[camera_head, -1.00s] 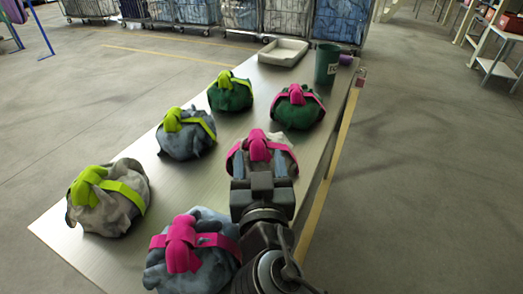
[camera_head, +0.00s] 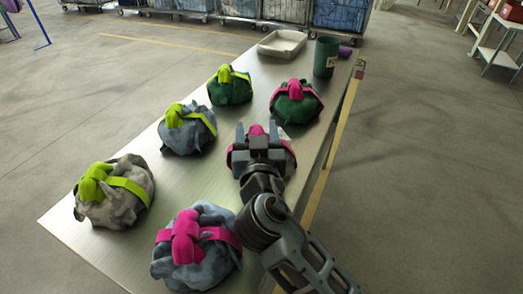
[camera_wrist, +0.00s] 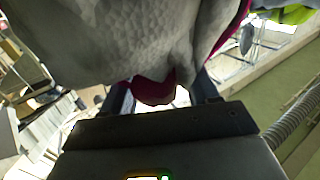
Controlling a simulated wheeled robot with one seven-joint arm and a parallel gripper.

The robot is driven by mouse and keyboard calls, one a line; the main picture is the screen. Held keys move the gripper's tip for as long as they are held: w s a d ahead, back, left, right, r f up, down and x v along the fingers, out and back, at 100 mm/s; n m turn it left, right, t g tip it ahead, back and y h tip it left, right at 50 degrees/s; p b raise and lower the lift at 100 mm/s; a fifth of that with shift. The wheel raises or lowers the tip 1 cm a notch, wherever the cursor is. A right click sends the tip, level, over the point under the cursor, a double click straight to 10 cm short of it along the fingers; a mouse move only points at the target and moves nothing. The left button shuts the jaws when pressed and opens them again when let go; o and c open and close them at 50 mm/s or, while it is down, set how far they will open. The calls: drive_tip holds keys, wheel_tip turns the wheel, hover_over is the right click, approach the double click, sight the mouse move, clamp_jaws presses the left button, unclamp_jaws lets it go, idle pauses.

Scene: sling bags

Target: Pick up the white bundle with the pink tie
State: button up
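The white bundle with the pink tie (camera_head: 290,147) sits on the table, mostly hidden behind my gripper in the head view. Its pink knot (camera_head: 256,131) shows between my fingers. My gripper (camera_head: 257,132) is over the bundle with its two fingers apart, one on each side of the knot. In the wrist view, pale grey-white fabric (camera_wrist: 120,40) fills the top, very close. A pink part of the tie (camera_wrist: 153,91) hangs between the spread fingers, with bright gaps beside it. Contact with the fingers cannot be told.
A green bundle with a pink tie (camera_head: 297,105) sits behind; a blue-grey one with a pink tie (camera_head: 200,262) is in front. Three bundles with lime ties line the left side. A white tray (camera_head: 281,44) and green bin (camera_head: 326,57) stand at the far end.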

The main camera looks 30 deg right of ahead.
clamp_jaws()
idle(0.3)
idle(0.3)
